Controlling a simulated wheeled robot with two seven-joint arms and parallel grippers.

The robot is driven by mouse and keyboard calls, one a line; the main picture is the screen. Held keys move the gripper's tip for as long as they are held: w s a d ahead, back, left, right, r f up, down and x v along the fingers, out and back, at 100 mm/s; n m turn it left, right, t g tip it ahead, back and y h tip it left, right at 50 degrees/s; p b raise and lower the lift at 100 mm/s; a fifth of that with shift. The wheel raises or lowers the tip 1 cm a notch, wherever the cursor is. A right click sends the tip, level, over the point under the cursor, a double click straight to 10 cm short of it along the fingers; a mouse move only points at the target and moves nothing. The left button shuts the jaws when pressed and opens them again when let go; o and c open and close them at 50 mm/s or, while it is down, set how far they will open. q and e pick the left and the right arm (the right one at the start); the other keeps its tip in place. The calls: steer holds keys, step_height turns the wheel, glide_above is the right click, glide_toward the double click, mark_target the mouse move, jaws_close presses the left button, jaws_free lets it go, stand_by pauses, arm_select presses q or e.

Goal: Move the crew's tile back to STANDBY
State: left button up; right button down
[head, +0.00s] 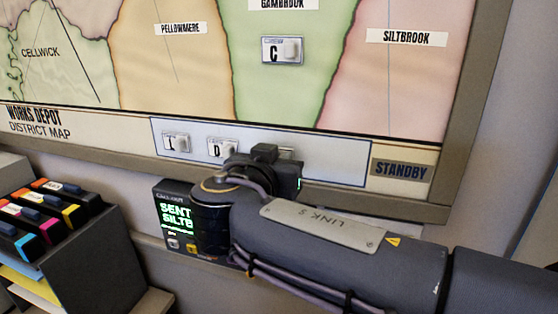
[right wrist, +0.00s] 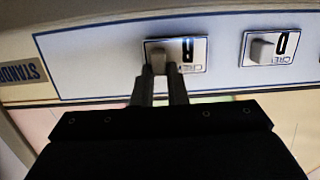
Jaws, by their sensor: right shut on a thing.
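In the right wrist view, upside down, my right gripper (right wrist: 165,75) is shut on the raised knob of a white crew tile (right wrist: 190,53). The tile lies against the pale STANDBY strip (right wrist: 95,63); its letter is partly hidden. In the head view my right gripper (head: 265,165) covers this tile, and the strip (head: 333,168) runs along the map's lower edge. The STANDBY label (head: 401,169) is at its right end. Tile D (head: 221,148) and another tile (head: 176,143) sit on the strip to the left. Tile C (head: 282,50) is on the green Gambrook district. My left gripper is not in view.
The pink Siltbrook district (head: 400,85) shows no tile in its visible part. Below the map, a dark device (head: 178,222) shows green text reading SENT and SILTB, partly covered by my arm. A rack of colored cartridges (head: 45,215) stands at lower left.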

steer(key=shift+w, duration=0.35)
stand_by(0.4)
steer(key=c, duration=1.4)
jaws_free()
steer(key=shift+o, duration=0.2)
